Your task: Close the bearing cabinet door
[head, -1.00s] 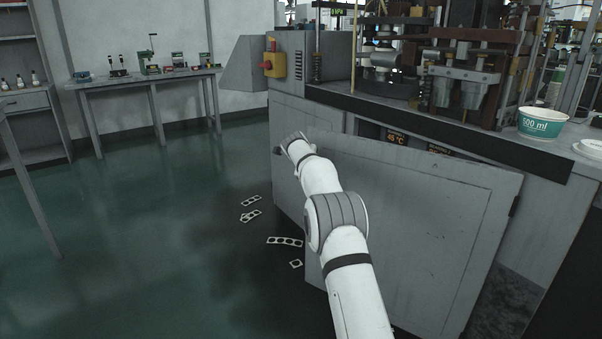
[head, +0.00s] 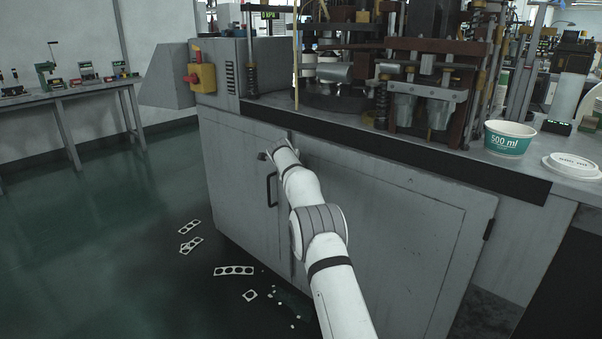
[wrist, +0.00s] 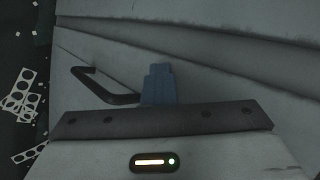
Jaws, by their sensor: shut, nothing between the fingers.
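In the wrist view my gripper's blue-grey fingers (wrist: 158,84) are together and empty, close to the grey panels. Contact is unclear. My arm hides part of the door.
A black handle (head: 271,190) is on the left panel and also shows in the wrist view (wrist: 100,88). Punched scraps (head: 234,271) lie on the floor. A tub (head: 509,139) and a lid (head: 572,166) stand on the worktop. The floor at left is largely clear.

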